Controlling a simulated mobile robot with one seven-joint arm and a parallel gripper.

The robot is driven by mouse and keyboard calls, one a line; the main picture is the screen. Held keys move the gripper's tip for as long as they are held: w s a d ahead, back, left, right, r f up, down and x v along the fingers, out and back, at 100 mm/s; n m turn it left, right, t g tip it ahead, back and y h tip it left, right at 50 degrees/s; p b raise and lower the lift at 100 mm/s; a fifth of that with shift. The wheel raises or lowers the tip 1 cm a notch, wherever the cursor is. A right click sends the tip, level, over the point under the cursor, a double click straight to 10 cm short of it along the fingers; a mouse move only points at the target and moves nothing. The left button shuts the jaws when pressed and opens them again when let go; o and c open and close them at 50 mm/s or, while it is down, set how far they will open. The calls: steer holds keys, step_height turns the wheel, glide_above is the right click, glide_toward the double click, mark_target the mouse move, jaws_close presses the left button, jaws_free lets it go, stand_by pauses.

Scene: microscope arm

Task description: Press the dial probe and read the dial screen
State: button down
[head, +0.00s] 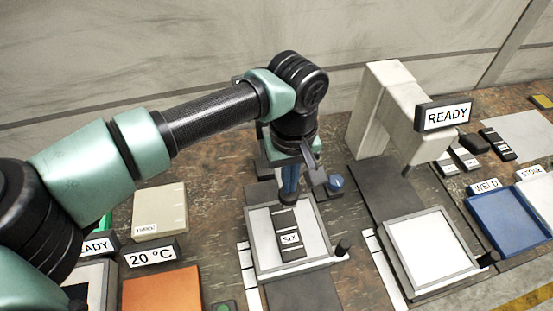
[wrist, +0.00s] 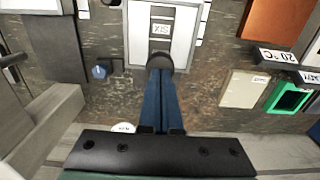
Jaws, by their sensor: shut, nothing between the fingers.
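My gripper (head: 289,196) points down with its blue fingers closed together, over the back edge of a pale framed stage (head: 258,263). In the wrist view the fingertips (wrist: 160,72) meet a dark round piece (wrist: 159,54). I cannot tell whether they touch it or whether it is the dial probe. On the stage lies a dark slab with a white label (head: 290,239) reading "SIX", also in the wrist view (wrist: 160,28). A screen (head: 444,115) reading "READY" sits on a pale stand (head: 378,115) to the right. No screen with a dial reading is readable.
A second framed stage (head: 433,255) stands to the right. A blue knob (head: 336,184) is close beside my gripper. A "20 °C" sign (head: 152,255), orange plate (head: 163,290) and beige box (head: 160,212) are at left. A blue tray (head: 508,222) is at right.

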mark_target(289, 195)
steer(key=shift+f+b, duration=2.1)
steer(key=shift+f, duration=0.4)
steer(key=shift+r, duration=0.1)
steer(key=shift+r+p, duration=1.75)
steer(key=shift+r, duration=1.1)
step_height(289, 195, up, 13)
steer(key=b, duration=0.3)
